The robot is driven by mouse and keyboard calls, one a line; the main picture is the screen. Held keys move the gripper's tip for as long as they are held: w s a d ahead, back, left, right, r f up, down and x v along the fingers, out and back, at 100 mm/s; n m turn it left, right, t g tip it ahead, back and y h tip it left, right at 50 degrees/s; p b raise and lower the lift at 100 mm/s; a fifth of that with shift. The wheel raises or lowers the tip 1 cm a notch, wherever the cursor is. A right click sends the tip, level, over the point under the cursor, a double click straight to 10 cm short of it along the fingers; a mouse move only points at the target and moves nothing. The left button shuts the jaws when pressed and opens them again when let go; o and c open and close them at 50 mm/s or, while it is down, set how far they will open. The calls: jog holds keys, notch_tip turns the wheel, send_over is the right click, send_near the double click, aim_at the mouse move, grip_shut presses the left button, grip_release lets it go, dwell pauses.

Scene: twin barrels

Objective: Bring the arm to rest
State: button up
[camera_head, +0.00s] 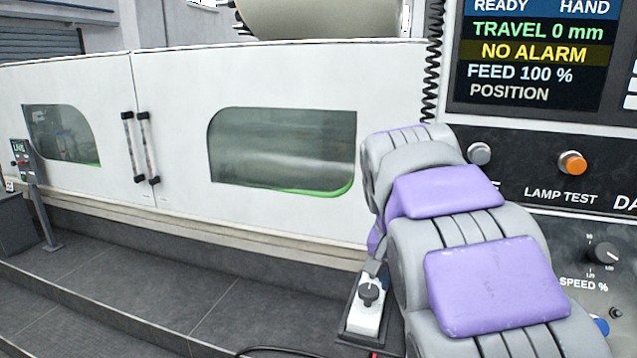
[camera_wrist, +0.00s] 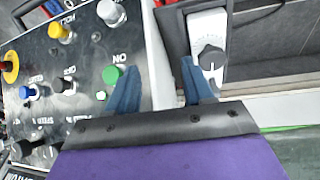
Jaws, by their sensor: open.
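My arm, in grey and purple segments, stretches forward over the right half of the head view, in front of the control panel. My gripper (camera_wrist: 157,90) shows in the wrist view with its two blue fingers spread apart and nothing between them. In that view, the left finger overlaps the panel near a green button (camera_wrist: 111,75), and the right finger overlaps the lower edge of a white box with a dark knob (camera_wrist: 210,58). In the head view the gripper itself is hidden behind my arm.
The control panel (camera_head: 535,165) with its screen (camera_head: 540,50) stands close at the right. The white box with a black knob (camera_head: 368,292) is just left of my arm. White machine doors (camera_head: 180,100) with windows span the back. Open grey floor (camera_head: 150,280) lies left.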

jog(key=s+f+n+g+b, duration=0.1)
jog(key=s+f+b, duration=0.1)
jog(key=s+f, duration=0.6)
jog(key=s+f+n+g+y+b, duration=0.1)
jog(key=s+f+n+b, duration=0.1)
jog(key=s+f, duration=0.6)
jog(key=s+a+f+n+g+y+b, duration=0.1)
jog(key=s+f, duration=0.7)
jog(key=s, duration=0.9)
jog(key=shift+s+n+b, duration=0.25)
jog(key=shift+n+b, duration=0.25)
jog(key=shift+b, duration=0.25)
